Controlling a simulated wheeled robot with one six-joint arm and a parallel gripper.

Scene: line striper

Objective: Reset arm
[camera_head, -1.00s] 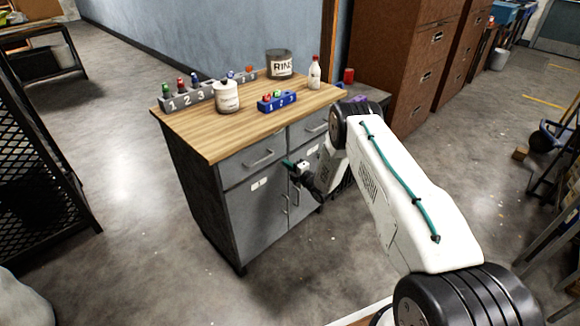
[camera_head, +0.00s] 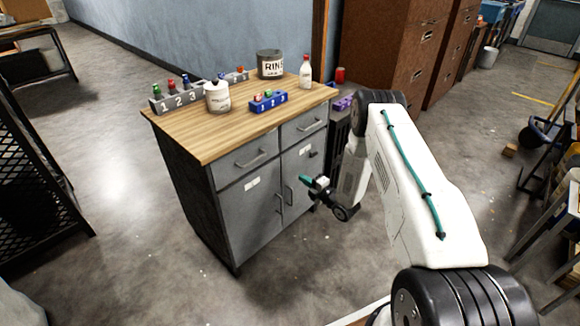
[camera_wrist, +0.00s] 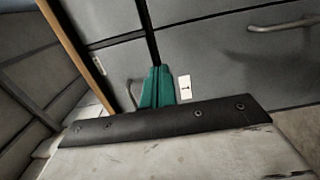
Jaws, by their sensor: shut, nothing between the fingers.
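My gripper (camera_head: 305,179) is in front of the grey cabinet (camera_head: 245,217), at about the height of its upper doors, with nothing held. In the wrist view its green fingertips (camera_wrist: 158,86) are together. They point at the cabinet front, where a white label (camera_wrist: 185,86) and a drawer handle (camera_wrist: 285,24) show. I cannot tell the exact gap between the fingers and the cabinet. My white arm reaches in from the lower right of the head view and is bent at the elbow.
The wooden top holds a grey numbered rack (camera_head: 178,101), a white jar (camera_head: 217,97), a blue numbered rack (camera_head: 268,102), a RINS-labelled pot (camera_head: 270,65) and a white bottle (camera_head: 305,72). Brown drawer cabinets (camera_head: 385,45) stand behind.

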